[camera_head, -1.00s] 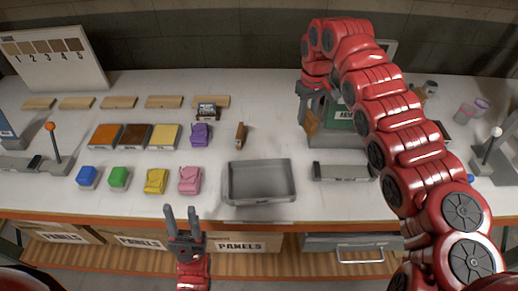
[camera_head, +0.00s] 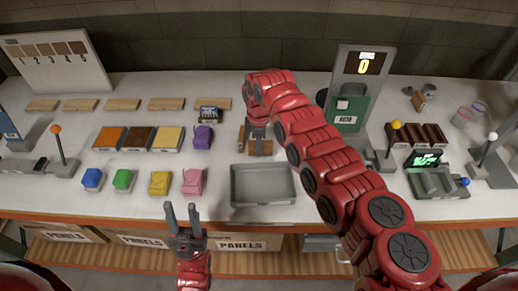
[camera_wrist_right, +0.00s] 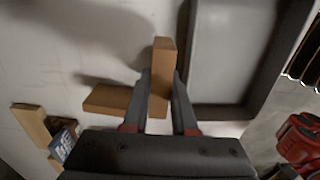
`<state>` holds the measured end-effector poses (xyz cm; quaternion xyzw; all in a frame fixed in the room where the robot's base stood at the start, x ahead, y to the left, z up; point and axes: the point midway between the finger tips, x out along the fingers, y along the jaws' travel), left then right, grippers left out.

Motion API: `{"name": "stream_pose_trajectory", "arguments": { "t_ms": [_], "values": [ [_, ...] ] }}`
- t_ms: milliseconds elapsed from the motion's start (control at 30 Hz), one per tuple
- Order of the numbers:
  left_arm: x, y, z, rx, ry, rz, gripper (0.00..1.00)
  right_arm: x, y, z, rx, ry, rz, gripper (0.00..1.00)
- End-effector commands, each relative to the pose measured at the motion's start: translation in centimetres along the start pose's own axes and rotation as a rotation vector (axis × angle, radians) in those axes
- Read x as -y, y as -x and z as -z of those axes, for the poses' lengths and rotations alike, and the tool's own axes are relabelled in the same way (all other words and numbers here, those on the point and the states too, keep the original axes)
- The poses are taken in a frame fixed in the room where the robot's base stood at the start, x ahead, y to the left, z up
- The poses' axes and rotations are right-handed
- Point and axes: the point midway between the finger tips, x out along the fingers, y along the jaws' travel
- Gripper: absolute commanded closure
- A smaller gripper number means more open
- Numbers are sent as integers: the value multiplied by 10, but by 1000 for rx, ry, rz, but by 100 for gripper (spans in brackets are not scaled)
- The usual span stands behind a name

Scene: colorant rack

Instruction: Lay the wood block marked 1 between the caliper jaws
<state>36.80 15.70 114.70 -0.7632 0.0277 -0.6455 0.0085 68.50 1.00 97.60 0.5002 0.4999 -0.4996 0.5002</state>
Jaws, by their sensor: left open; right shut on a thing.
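My right gripper (camera_head: 258,132) is shut on a brown wood block (camera_wrist_right: 164,58), held just above or at the table behind the grey tray. A second brown block (camera_wrist_right: 107,99) lies beside it in the right wrist view, crosswise to the held one. I cannot read a number on either block. A grey device with two raised sides, a lit green screen and a blue knob (camera_head: 436,182) stands at the right front; it looks like the caliper. Nothing is visible between its jaws. My left gripper (camera_head: 183,222) is open and empty at the front edge.
The empty grey tray (camera_head: 262,202) stands close in front of my right gripper. Coloured blocks and panels (camera_head: 138,138) fill the left.

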Motion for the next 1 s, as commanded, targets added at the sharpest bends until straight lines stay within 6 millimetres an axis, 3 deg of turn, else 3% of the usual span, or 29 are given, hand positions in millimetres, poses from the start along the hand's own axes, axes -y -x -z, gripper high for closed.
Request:
{"name": "stream_pose_trajectory", "arguments": {
  "t_ms": [200,567,600,733,1000],
  "values": [
    [0,-9,2,0,0,0,56,2,-30,1,1,1,4,100],
    [0,-3,0,0,0,0,56,0,-36,0,0,0,0,100],
    [0,-4,1,0,0,0,56,0,-35,0,0,0,0,71],
    [0,-4,1,0,0,0,56,0,-34,0,0,-1,0,47],
    [0,-5,1,0,0,0,56,1,-34,0,0,-1,1,44]
  ]
}}
